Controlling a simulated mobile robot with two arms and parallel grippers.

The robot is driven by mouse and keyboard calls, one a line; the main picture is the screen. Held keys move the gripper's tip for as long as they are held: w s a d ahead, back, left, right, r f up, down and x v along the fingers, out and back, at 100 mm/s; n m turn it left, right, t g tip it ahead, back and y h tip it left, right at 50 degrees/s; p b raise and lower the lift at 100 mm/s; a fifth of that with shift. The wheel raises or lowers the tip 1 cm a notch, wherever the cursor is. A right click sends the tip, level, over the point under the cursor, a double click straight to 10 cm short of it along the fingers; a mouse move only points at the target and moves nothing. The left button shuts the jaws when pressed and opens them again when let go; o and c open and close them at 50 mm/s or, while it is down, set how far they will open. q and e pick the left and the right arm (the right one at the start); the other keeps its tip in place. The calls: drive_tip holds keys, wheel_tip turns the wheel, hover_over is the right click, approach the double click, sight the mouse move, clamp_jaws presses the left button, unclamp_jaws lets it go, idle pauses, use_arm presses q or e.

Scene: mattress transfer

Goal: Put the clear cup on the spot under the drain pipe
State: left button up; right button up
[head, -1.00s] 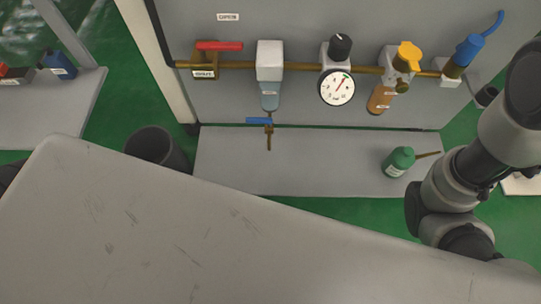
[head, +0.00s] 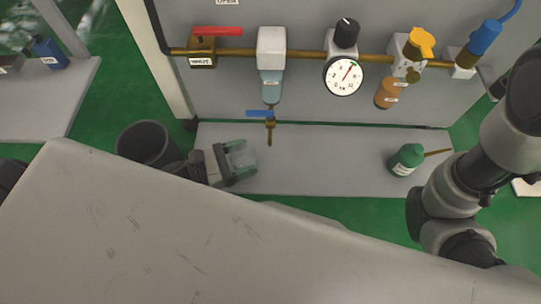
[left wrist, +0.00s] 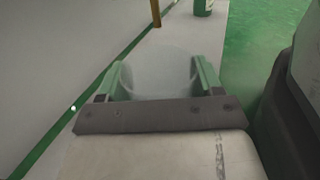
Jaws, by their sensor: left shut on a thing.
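The clear cup (head: 243,156) is between the fingers of my left gripper (head: 236,163), which is shut on it, over the left part of the grey shelf (head: 330,170). In the left wrist view the see-through cup (left wrist: 160,68) sits between the green fingertips. The brass drain pipe (head: 269,133) with a blue lever hangs to the right of the cup and farther back. It also shows at the top of the left wrist view (left wrist: 155,12). No mark on the shelf below the pipe can be made out. My right gripper is out of view.
A green bottle (head: 406,159) with a thin spout stands at the shelf's right. A dark bin (head: 147,143) stands left of the shelf. Above run a brass pipe with a gauge (head: 344,76) and a clear bowl (head: 271,85). The shelf between cup and bottle is clear.

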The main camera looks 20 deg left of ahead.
use_arm(q)
drive_tip(key=x, duration=0.6)
drive_tip(key=shift+w+d+b, duration=0.1)
drive_tip(key=shift+d+b, duration=0.05)
drive_tip(key=shift+b, duration=0.2)
drive_tip(key=f+b, duration=0.3)
drive_tip(key=b, duration=0.1)
drive_tip(key=shift+w+d+f, duration=0.25)
drive_tip(key=shift+f, duration=0.15)
drive_tip(key=shift+r, duration=0.15)
drive_tip(key=o, duration=1)
